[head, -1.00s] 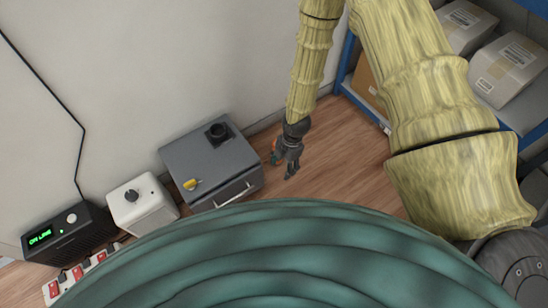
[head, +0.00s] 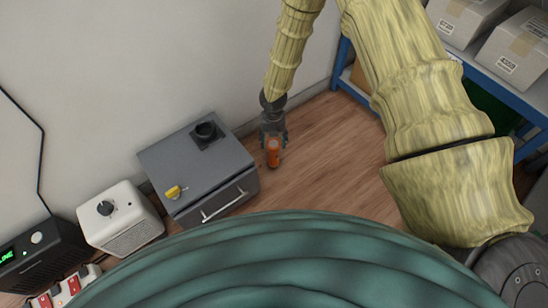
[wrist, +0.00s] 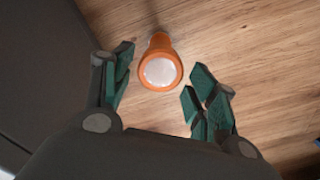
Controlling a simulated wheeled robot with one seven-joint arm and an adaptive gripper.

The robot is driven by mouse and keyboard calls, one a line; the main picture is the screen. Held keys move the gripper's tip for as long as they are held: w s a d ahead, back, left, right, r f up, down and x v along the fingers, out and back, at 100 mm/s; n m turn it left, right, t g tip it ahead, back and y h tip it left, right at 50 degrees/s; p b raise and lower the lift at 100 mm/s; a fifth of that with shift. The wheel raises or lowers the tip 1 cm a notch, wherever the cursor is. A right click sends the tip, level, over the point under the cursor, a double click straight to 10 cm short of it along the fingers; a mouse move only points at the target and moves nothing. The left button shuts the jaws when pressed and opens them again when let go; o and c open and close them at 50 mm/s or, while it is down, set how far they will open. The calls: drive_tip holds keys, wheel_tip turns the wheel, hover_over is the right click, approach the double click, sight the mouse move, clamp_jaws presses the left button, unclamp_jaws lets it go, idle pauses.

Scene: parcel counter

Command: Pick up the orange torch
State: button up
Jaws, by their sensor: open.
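The orange torch (head: 273,152) stands on the wooden counter just right of the grey cabinet. In the wrist view the torch (wrist: 160,62) shows its pale round lens end towards the camera, with its orange body running away behind it. My gripper (head: 273,138) is open and empty, close to the torch in the head view. In the wrist view its two green-padded fingers (wrist: 158,92) are spread, one to each side of the torch's near end. I see no finger touching it.
Further left are a white box (head: 122,228) and a black display unit (head: 38,262). A blue shelf (head: 510,85) with cartons is right. Wooden surface right of the torch is clear.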

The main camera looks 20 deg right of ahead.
sight(273, 152)
wheel_tip(273, 152, down, 8)
drive_tip(key=b, duration=0.3)
drive_tip(key=shift+f+b, duration=0.2)
drive_tip(key=shift+b, duration=0.15)
drive_tip(key=c, duration=1)
drive_tip(key=shift+c, duration=0.2)
